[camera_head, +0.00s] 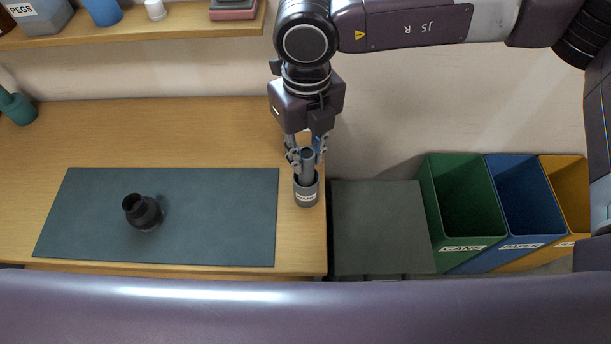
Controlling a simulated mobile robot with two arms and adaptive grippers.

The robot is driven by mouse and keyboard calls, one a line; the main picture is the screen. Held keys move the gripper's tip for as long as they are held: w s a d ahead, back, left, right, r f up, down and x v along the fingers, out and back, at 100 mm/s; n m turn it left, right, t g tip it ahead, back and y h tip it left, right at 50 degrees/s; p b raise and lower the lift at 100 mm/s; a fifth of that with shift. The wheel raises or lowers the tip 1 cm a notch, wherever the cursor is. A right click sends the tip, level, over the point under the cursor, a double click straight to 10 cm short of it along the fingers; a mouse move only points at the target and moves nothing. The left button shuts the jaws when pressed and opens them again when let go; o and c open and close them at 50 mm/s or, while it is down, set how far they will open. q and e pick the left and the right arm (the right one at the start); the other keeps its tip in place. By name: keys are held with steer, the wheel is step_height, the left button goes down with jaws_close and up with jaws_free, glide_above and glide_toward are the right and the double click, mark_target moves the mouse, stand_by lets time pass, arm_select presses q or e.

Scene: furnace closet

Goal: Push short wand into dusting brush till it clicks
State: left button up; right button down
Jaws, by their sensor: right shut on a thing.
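The short wand (308,163) is a grey tube standing upright in a grey labelled holder (307,195) at the right end of the bench. Its lower part is hidden inside the holder. My right gripper (306,153) comes down from above and is shut on the upper part of the wand. A black hollow fitting, apparently the dusting brush (146,214), stands on the dark mat (215,220), left of the gripper and well apart from it. Its dark round opening faces up and slightly left; its bristles cannot be made out. My left gripper is not in view.
The wooden bench (190,130) is mostly clear. A green object (17,108) stands at its left edge. A shelf (170,22) with containers runs above. Right of the bench are a dark flat-topped unit (382,225) and green (455,190), blue (522,205) and yellow (566,180) bins.

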steer(key=c, duration=2.3)
jaws_free()
jaws_close()
steer(key=shift+r, duration=0.15)
steer(key=shift+r+p, duration=0.35)
steer(key=shift+r, duration=1.65)
steer(key=shift+r+p, duration=0.6)
steer(key=shift+r, duration=0.9)
